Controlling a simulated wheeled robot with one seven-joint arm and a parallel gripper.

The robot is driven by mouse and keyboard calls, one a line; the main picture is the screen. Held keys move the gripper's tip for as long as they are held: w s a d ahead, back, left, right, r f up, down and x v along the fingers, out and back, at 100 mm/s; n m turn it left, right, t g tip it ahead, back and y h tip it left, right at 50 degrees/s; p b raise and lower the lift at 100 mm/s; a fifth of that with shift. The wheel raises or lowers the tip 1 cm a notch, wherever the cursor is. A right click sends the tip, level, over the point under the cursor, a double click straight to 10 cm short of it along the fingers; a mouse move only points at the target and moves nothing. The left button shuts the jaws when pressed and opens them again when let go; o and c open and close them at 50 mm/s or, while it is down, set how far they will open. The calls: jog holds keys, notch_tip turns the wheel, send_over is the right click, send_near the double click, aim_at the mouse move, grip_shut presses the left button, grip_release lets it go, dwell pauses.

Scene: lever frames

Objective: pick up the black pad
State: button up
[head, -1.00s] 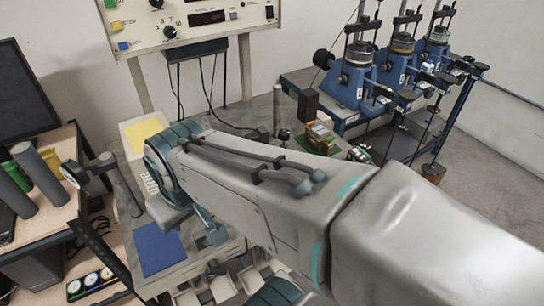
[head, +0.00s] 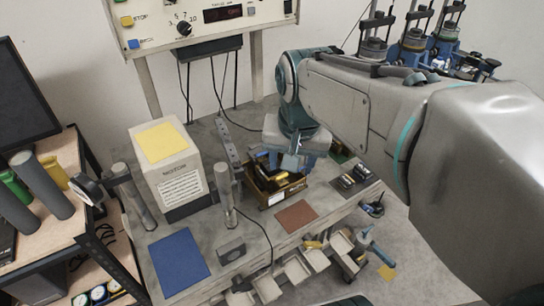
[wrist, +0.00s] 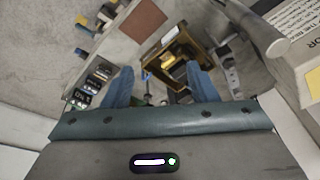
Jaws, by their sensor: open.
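My gripper (wrist: 158,80) is open in the wrist view, its two blue fingers pointing down over a brown open box (wrist: 165,45). In the head view the gripper (head: 285,162) hangs over the same box (head: 285,193), partly covering it. The box holds a yellow item (wrist: 168,62) and dark pieces. I cannot pick out the black pad for certain; it may be among the dark pieces, which are small and partly hidden by the fingers. Nothing is visibly held between the fingers.
A red-brown mat (head: 296,216), a blue mat (head: 178,263) and a dark block (head: 231,252) lie on the bench. A grey post (head: 226,190) and a white box with a yellow top (head: 162,143) stand left of the brown box. Small dark devices (head: 354,178) lie to its right.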

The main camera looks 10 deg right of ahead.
jog(key=w+m+g+b, duration=0.3)
jog(key=w+m, duration=0.7)
jog(key=w, duration=0.5)
jog(key=f, duration=0.8)
jog(key=shift+d+f, duration=0.25)
jog(key=shift+d, duration=0.1)
jog(key=shift+w+f+p, duration=0.2)
jog(key=shift+f+p, duration=0.35)
jog(key=shift+f, duration=2.15)
jog(key=shift+c, duration=0.3)
jog(key=c, duration=1)
